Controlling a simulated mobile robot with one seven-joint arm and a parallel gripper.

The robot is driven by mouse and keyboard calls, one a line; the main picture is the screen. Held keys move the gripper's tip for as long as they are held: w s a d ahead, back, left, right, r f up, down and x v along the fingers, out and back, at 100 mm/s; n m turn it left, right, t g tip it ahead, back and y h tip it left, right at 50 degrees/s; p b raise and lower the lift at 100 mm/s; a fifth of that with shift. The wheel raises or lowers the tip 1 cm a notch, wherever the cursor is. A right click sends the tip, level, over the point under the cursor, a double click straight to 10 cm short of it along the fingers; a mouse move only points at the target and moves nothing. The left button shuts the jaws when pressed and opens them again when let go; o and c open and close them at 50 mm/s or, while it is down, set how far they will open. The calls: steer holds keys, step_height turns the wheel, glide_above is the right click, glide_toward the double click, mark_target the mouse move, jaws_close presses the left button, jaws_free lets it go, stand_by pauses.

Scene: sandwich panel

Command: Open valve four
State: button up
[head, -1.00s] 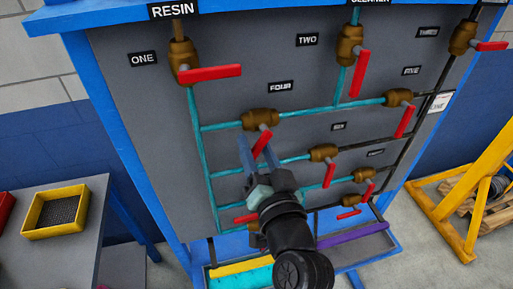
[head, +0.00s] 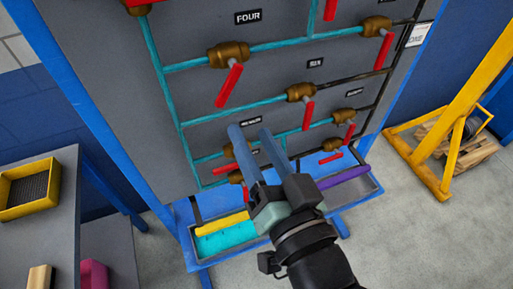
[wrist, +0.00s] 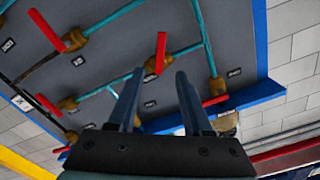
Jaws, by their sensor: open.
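Valve four has a brass body (head: 228,55) on a teal, nearly horizontal pipe, under the FOUR label (head: 248,17). Its red handle (head: 229,86) points down and slightly left, across the pipe. In the upside-down wrist view the same handle (wrist: 161,53) points up from its brass body, beyond my fingers. My gripper (head: 250,132) is open and empty. In the head view its fingertips appear below and slightly right of the handle, apart from it, with the lower-left valves partly hidden behind them.
Other red-handled valves sit close by, one to the lower right (head: 308,114) and one at the upper right (head: 384,49). A tray (head: 372,186) runs below the panel. A grey table with a yellow bin (head: 30,190) stands left, a yellow frame (head: 440,180) right.

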mark_target(227, 83)
steer(key=shift+s, duration=0.3)
steer(key=shift+d, duration=0.1)
steer(key=shift+c, duration=0.9)
steer(key=w+d+f+m+p, duration=0.1)
steer(key=m, duration=0.1)
steer(key=w+d+f+m+y+p, duration=0.1)
steer(key=f+m, duration=0.1)
steer(key=m, duration=0.1)
steer(key=d+f+m+g+p, duration=0.1)
steer(key=m, duration=0.2)
steer(key=shift+w+d+f+y, duration=0.25)
steer(key=shift+w+y, duration=0.15)
jaws_close()
steer(key=w+a+r+m+y+p, duration=0.2)
steer(key=w+a+m+p, duration=0.3)
steer(key=w+m+p, duration=0.2)
steer(key=shift+w+t+p, duration=0.3)
steer(key=shift+w+p, duration=0.1)
steer(key=shift+p, duration=0.3)
